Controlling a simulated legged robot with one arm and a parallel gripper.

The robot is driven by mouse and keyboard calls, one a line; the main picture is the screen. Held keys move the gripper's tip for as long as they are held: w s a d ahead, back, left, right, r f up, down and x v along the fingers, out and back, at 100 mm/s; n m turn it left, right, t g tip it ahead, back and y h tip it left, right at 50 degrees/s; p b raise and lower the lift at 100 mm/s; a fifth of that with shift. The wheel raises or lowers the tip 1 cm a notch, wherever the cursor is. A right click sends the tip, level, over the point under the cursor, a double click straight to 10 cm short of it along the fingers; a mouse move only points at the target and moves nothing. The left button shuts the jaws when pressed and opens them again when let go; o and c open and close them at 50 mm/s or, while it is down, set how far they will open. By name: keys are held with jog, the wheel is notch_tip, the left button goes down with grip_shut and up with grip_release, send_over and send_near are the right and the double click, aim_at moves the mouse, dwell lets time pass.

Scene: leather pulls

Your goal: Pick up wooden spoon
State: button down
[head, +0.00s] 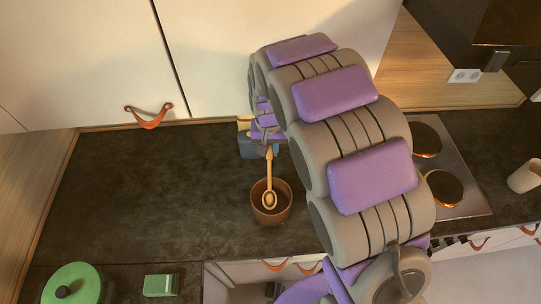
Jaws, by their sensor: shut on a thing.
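The wooden spoon (268,175) hangs upright with its rounded end down, in front of or inside a brown pot (257,212) on the dark counter. I cannot tell whether the rounded end is inside the pot or above it. My gripper (269,147) is above the pot, shut on the top of the spoon's handle. The gripper is small in view, and my arm partly hides it.
A blue-grey container (246,146) stands behind the spoon, partly hidden. A stove (462,180) lies at right, with a cream cup (524,177) beyond it. A green lidded pot (75,285) and green box (161,285) are at front left. The left counter is clear.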

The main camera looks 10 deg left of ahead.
jog(key=shift+s+r, duration=0.3)
jog(key=s+d, duration=0.2)
jog(key=s, duration=0.6)
jog(key=s+d, duration=0.3)
jog(key=s, duration=0.6)
jog(key=shift+b, duration=0.4)
jog(key=shift+w+a, duration=0.1)
jog(key=shift+a, duration=0.05)
